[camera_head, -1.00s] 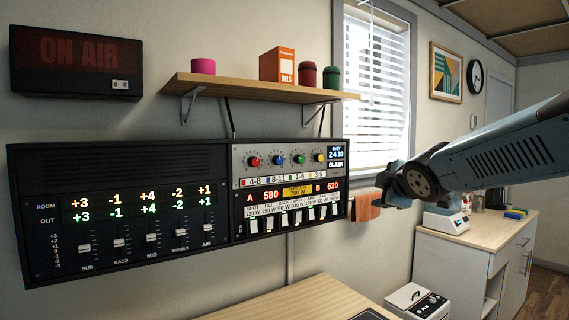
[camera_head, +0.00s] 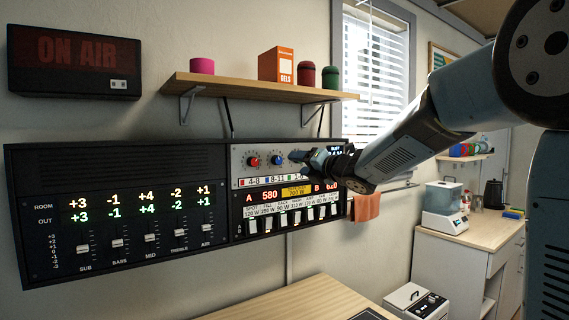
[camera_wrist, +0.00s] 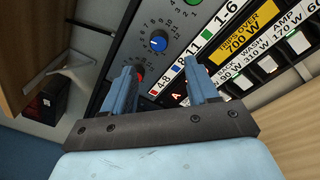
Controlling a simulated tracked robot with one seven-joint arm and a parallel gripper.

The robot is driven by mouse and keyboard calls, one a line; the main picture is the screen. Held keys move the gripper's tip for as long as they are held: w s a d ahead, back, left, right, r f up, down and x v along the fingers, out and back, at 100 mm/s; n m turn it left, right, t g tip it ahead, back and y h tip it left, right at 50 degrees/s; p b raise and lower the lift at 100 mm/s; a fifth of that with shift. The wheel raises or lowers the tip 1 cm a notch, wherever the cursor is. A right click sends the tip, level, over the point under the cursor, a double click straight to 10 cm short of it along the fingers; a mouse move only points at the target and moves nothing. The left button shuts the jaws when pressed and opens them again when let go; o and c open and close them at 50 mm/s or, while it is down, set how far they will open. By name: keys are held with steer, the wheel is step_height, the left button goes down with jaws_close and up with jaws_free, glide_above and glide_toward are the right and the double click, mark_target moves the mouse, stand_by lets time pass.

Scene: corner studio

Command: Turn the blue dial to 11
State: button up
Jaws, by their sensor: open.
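The blue dial (camera_head: 277,160) is on the silver upper strip of the wall panel, between the red dial (camera_head: 253,161) and my gripper. A blue-marked "8-11" label sits below it. In the wrist view the blue dial (camera_wrist: 158,43) is beyond the fingertips, with a ring of marks around it; its setting is too small to read.
Below the dials are an amber warning display (camera_head: 297,190) and a row of white switches (camera_head: 297,217). Sliders (camera_head: 151,238) fill the panel's left part. A wooden shelf (camera_head: 240,87) with several items is above. An orange cloth (camera_head: 366,206) hangs at right.

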mark_target(280, 161)
steer(key=x, duration=0.9)
steer(key=shift+w, duration=0.15)
steer(key=c, duration=1)
